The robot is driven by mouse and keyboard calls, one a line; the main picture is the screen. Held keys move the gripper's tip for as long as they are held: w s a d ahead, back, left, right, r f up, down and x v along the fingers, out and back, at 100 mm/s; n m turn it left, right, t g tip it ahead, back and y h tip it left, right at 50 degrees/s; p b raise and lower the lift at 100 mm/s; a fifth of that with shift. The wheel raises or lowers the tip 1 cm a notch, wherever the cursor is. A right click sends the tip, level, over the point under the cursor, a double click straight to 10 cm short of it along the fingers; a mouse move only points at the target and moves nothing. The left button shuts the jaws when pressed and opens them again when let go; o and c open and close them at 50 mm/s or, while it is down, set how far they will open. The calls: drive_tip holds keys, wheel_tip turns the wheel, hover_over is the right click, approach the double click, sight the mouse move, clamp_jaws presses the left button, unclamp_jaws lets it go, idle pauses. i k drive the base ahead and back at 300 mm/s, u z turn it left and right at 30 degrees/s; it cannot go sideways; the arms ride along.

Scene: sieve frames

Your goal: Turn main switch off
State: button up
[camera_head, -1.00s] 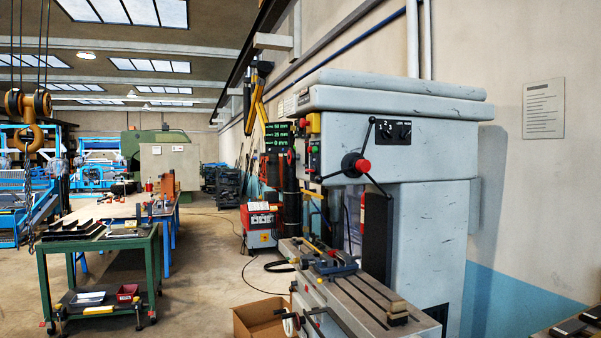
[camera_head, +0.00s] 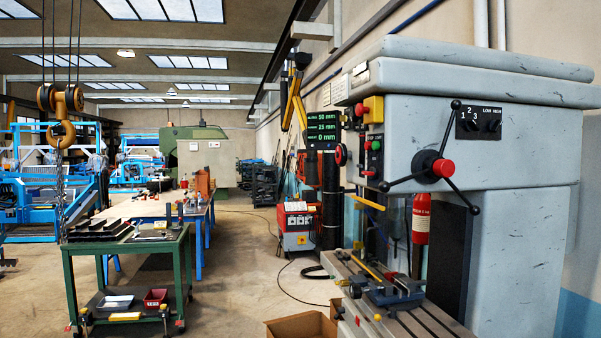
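A large grey-blue drill press (camera_head: 500,150) fills the right side of the head view. On its front left face is a yellow box with a red part (camera_head: 372,109), which looks like the main switch; its handle position is too small to read. Below it is a control panel (camera_head: 374,155) with a green and a red button. Two black selector knobs (camera_head: 479,124) are on the side, marked with numbers and LOW HIGH. My gripper is not in view.
A three-armed feed handle with a red hub (camera_head: 443,168) sticks out from the press. A green cart (camera_head: 130,262) stands left. Open floor (camera_head: 235,275) lies between.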

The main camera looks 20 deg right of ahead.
sight(371, 173)
drive_tip(key=i, duration=1.65)
drive_tip(key=z, duration=0.25)
